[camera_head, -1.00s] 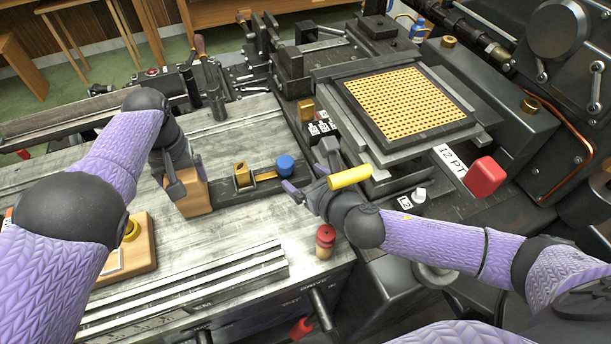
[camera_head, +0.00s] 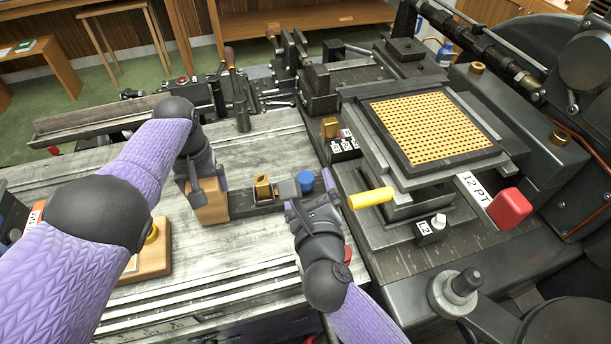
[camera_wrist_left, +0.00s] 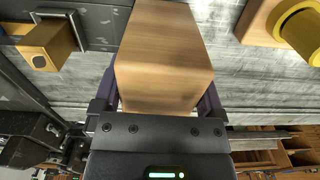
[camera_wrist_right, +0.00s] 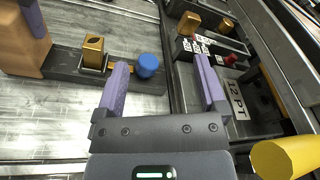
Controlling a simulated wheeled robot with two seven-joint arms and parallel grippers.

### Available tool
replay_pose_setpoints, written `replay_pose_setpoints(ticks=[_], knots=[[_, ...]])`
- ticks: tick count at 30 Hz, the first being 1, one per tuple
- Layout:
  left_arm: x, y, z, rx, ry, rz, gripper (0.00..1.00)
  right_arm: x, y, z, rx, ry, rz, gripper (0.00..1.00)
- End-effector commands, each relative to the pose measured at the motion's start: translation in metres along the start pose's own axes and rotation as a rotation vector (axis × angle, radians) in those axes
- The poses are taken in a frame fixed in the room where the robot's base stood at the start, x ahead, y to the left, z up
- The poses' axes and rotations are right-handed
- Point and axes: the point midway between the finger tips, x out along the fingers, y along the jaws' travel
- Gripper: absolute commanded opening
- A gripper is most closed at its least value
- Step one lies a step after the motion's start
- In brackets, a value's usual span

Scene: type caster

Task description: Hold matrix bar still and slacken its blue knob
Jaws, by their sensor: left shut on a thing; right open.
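The matrix bar (camera_head: 268,207) lies on the grey bench, with a wooden block (camera_head: 211,209) at its left end, a brass piece (camera_head: 263,187) and the blue knob (camera_head: 305,181) at its right end. My left gripper (camera_head: 194,192) is shut on the wooden block, which also fills the left wrist view (camera_wrist_left: 160,60) between the fingers. My right gripper (camera_head: 313,203) is open and empty just in front of the blue knob. In the right wrist view the knob (camera_wrist_right: 148,66) appears between the open fingers, much closer to the left finger (camera_wrist_right: 114,88).
A yellow handle (camera_head: 370,198) juts out close to the right of my right gripper. A wooden base with a yellow ring (camera_head: 152,235) lies left of the block.

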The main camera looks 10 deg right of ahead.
Motion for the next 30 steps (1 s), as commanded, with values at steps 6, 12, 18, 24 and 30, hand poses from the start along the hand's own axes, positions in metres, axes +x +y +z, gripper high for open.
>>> replay_pose_setpoints(ticks=[6, 12, 18, 24, 30], knots=[[0.000, 0.000, 0.000, 0.000, 0.001, 0.000, 0.00, -0.007, 0.017, -0.039, 0.491, 0.251, 0.032, 0.90], [0.000, 0.000, 0.000, 0.000, 0.001, 0.000, 0.00, 0.034, 0.021, -0.050, 0.512, 0.262, 0.032, 0.90], [0.000, 0.000, 0.000, 0.000, 0.001, 0.000, 0.00, 0.082, 0.026, -0.061, 0.511, 0.260, 0.033, 0.90], [0.000, 0.000, 0.000, 0.000, 0.001, 0.000, 0.00, 0.104, 0.028, -0.066, 0.510, 0.259, 0.033, 0.90], [0.000, 0.000, 0.000, 0.000, 0.001, 0.000, 0.00, 0.107, 0.029, -0.067, 0.510, 0.259, 0.034, 0.90]])
